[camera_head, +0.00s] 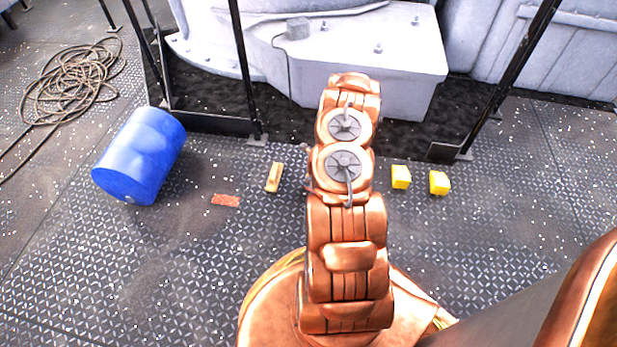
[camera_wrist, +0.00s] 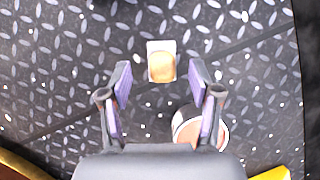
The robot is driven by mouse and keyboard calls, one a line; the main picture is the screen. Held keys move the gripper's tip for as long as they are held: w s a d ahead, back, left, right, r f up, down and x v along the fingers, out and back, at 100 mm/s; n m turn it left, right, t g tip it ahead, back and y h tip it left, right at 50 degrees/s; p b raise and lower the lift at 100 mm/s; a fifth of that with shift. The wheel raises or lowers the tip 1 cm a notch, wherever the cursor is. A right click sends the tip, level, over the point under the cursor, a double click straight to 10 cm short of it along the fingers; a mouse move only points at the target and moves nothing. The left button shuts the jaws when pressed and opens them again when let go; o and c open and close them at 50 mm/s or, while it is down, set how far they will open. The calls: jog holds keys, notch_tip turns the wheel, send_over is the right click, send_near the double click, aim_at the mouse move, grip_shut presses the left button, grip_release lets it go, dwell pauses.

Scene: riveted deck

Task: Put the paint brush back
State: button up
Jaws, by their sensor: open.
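My gripper (camera_wrist: 160,88) is open and empty in the wrist view, pointing down at the deck. A small white and tan piece (camera_wrist: 161,63) shows between and just beyond its fingertips, apart from both fingers. I cannot tell whether it is the paint brush. A round can-like thing (camera_wrist: 186,128) with a pale rim is partly hidden behind the right finger. In the head view a small tan oblong thing (camera_head: 273,177) lies on the deck left of my arm; it is too small to name surely. My arm hides my gripper there.
A blue barrel (camera_head: 140,155) lies on its side at left, with a flat red piece (camera_head: 225,200) near it. Two yellow blocks (camera_head: 401,177) (camera_head: 439,183) sit right of my arm. Coiled rope (camera_head: 75,85) lies far left. Black posts and grey machinery (camera_head: 380,50) stand behind.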

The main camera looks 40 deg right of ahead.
jog(key=p+v, duration=0.1)
jog(key=v, duration=0.4)
jog(key=w+a+r+n+t+y, duration=0.1)
jog(key=w+a+r+n+y, duration=0.1)
jog(key=w+a+r+n, duration=0.4)
jog(key=w+a+r+n+y, duration=0.15)
jog(key=w+a+r, duration=0.25)
jog(key=a+r, duration=0.6)
jog(key=s+a+r+n+g+y, duration=0.2)
jog(key=s+a+r+n+g, duration=0.15)
jog(key=a+r+n, duration=0.95)
jog(key=s+a+r+n+g+h, duration=0.1)
jog(key=s+a+r+n+g, duration=0.15)
jog(key=s+a+r, duration=0.45)
jog(key=s+a+r+n+g+h, duration=0.1)
jog(key=s+a+r+n, duration=0.4)
jog(key=s, duration=0.5)
jog(key=s+d+r+n+g+h, duration=0.1)
jog(key=s+r+n+h, duration=0.1)
jog(key=s, duration=0.6)
jog(key=s+d+r+n+g+h, duration=0.1)
jog(key=s+d+r+n+h, duration=0.1)
jog(key=s, duration=0.7)
jog(key=shift+n, duration=0.9)
jog(key=shift+s+h, duration=0.15)
jog(key=shift+h, duration=0.1)
